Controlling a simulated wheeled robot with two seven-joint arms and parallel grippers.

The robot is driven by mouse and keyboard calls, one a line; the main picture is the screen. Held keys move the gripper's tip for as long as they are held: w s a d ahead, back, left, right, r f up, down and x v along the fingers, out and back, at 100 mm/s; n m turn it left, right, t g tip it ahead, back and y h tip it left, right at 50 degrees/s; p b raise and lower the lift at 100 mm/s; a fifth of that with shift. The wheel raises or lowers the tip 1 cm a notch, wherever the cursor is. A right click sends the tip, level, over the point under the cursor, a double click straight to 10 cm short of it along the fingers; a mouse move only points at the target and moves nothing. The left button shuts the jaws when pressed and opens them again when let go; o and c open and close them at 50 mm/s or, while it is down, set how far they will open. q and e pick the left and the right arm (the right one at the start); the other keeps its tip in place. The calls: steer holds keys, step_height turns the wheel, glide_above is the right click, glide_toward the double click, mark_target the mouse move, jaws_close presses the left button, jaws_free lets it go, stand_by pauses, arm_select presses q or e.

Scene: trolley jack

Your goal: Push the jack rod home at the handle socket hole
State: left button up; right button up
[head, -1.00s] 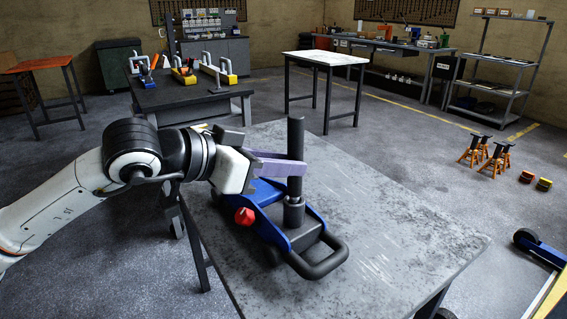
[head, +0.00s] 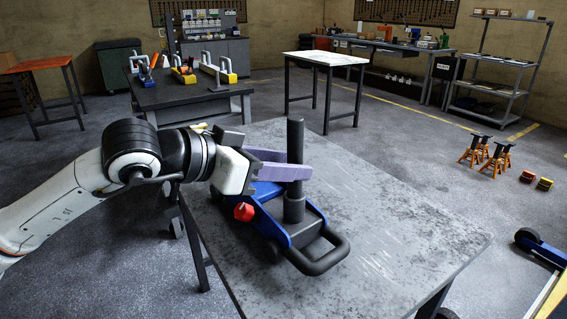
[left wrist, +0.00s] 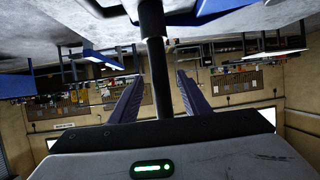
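The dark jack rod (head: 295,140) stands upright at the handle socket (head: 294,210) of the blue trolley jack (head: 268,190), which sits on the grey metal table. The seam between rod and socket is hard to make out, so I cannot tell how deep the rod sits. My left gripper (head: 297,164) reaches in from the left, its purple fingers on either side of the rod. In the left wrist view the rod (left wrist: 152,50) passes between the spread fingers, with a gap on both sides. My right gripper is not in view.
The jack has a red knob (head: 244,212) and a black loop handle (head: 322,258) at its front. The grey table (head: 400,235) is bare to the right. A dark bench (head: 190,95) with tools, a white-topped table (head: 325,58) and orange jack stands (head: 487,155) stand farther off.

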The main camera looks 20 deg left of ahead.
arm_select(q)
steer(key=shift+f, duration=0.25)
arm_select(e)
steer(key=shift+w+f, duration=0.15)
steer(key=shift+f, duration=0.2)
arm_select(q)
steer(key=b+v, duration=0.2)
steer(key=v, duration=0.8)
steer(key=shift+r, duration=0.3)
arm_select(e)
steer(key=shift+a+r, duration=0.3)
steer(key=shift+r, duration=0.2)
arm_select(q)
steer(key=shift+s+a, duration=0.1)
steer(key=shift+s, duration=0.05)
